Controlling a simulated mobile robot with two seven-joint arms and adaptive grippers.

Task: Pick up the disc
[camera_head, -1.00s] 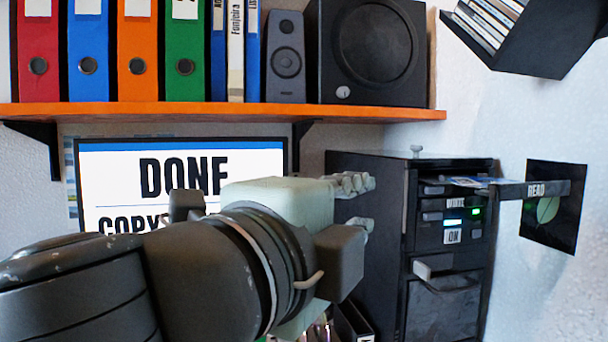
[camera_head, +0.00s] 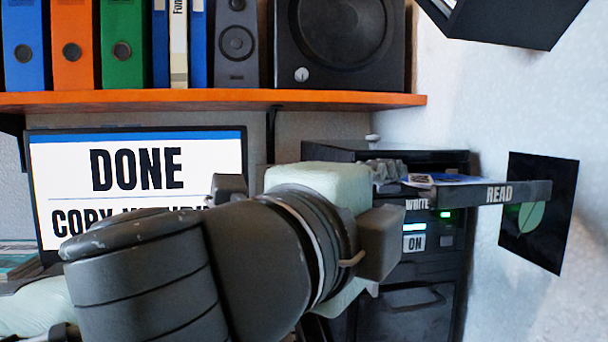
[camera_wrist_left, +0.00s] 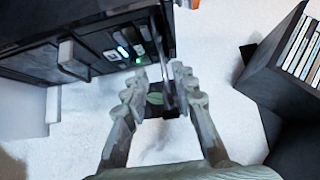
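The drawer marked READ (camera_head: 515,193) sticks out to the right from the black computer tower. A flat, blue-and-white printed disc (camera_head: 452,180) lies on it, seen nearly edge-on. My left gripper (camera_head: 388,171) is at the drawer's near left end, its fingers partly hidden behind its own wrist. In the left wrist view my left gripper (camera_wrist_left: 160,88) is open, with the thin drawer (camera_wrist_left: 167,88) seen edge-on between or beyond its fingers. I cannot tell whether the fingers touch the disc. My right gripper is not in view.
The tower (camera_head: 415,310) has a WRITE label, a green light and an ON label. A screen (camera_head: 135,185) reads DONE. An orange shelf (camera_head: 200,100) with binders and speakers runs above. A black disc rack (camera_wrist_left: 275,75) hangs at the right. A black leaf picture (camera_head: 540,212) is on the wall.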

